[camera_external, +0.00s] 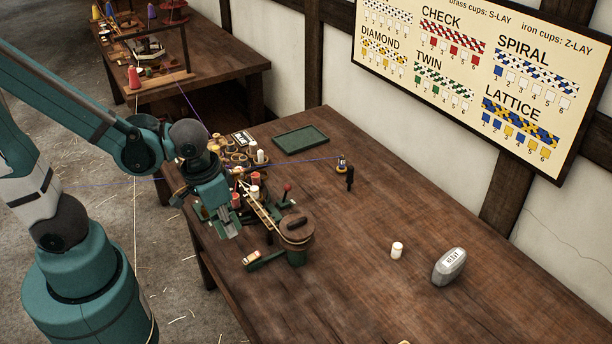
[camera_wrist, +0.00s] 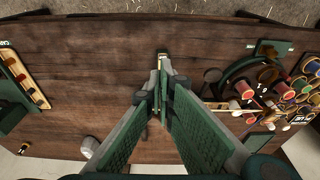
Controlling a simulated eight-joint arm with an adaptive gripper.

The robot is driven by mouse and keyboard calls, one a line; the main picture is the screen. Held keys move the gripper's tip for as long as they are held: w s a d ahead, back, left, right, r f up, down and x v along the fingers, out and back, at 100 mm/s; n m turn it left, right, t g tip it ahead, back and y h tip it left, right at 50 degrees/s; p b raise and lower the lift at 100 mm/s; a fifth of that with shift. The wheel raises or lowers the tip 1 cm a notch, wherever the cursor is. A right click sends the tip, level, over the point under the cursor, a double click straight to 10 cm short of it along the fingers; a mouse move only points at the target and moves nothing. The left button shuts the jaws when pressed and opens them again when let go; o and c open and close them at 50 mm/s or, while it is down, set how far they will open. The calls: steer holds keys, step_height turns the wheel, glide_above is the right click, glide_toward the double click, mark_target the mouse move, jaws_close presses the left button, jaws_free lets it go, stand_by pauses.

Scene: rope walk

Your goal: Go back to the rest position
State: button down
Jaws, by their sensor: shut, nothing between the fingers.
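My gripper (camera_external: 229,230) is above the near left edge of the wooden table (camera_external: 345,255), beside the rope-walk machine. In the wrist view my gripper (camera_wrist: 162,72) points down over the table with its fingers together and nothing held between them. A narrow dark green and brass piece (camera_wrist: 163,55) shows just beyond the fingertips; I cannot tell whether they touch it. My arm reaches in from the left, with the elbow raised.
Around my gripper are several spools (camera_wrist: 270,77), a lidded drum (camera_external: 297,230) and a red-knobbed lever (camera_external: 287,188). A blue strand (camera_external: 300,160) crosses the table. The table's right side is mostly clear.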

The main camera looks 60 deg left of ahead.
stand_by(0.3)
steer(key=w+a+r+t, duration=0.1)
steer(key=a+r+t, duration=0.1)
steer(key=a+r, duration=0.3)
steer(key=w+a+r+t+b, duration=0.1)
steer(key=a+r+t, duration=0.2)
steer(key=r, duration=0.8)
steer(key=a, duration=0.2)
steer(key=shift+w+a+r, duration=0.15)
steer(key=shift+w+a, duration=0.2)
